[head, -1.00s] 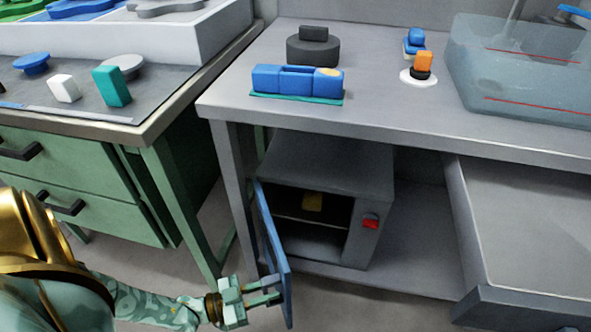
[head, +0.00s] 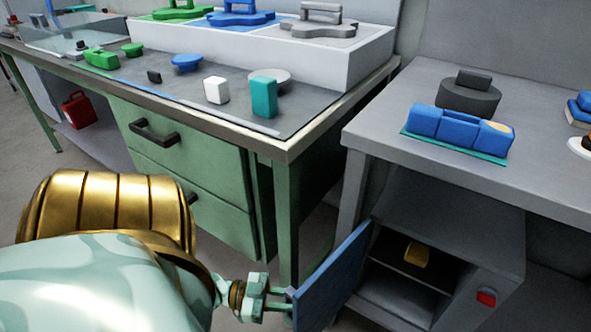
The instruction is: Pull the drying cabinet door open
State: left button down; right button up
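The grey drying cabinet (head: 455,226) stands under the right-hand bench in the head view. Its blue door (head: 334,279) is swung wide open on its left side, showing the dark inside. My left gripper (head: 283,299) is at the door's outer face, near its free edge, with its fingers closed about the handle there. The handle itself is mostly hidden by the fingers and the door edge. A yellow thing (head: 416,254) sits on the shelf inside. A red switch (head: 486,298) is on the cabinet's front. My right gripper is not in view.
The green drawer bench (head: 190,165) stands left of the door, its leg close behind my gripper. The grey bench (head: 375,133) over the cabinet carries a blue block (head: 455,130) and a dark round weight (head: 468,95). Some floor shows between the two benches.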

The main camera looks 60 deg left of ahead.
pick_arm(q)
jog(key=shift+a, duration=0.5)
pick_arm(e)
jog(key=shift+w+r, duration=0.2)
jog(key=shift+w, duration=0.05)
pick_arm(q)
jog(key=shift+r, duration=0.1)
jog(key=c, duration=1.3)
grip_release()
jog(key=shift+w, duration=0.15)
jog(key=b+v, duration=0.2)
jog(key=v, duration=1.4)
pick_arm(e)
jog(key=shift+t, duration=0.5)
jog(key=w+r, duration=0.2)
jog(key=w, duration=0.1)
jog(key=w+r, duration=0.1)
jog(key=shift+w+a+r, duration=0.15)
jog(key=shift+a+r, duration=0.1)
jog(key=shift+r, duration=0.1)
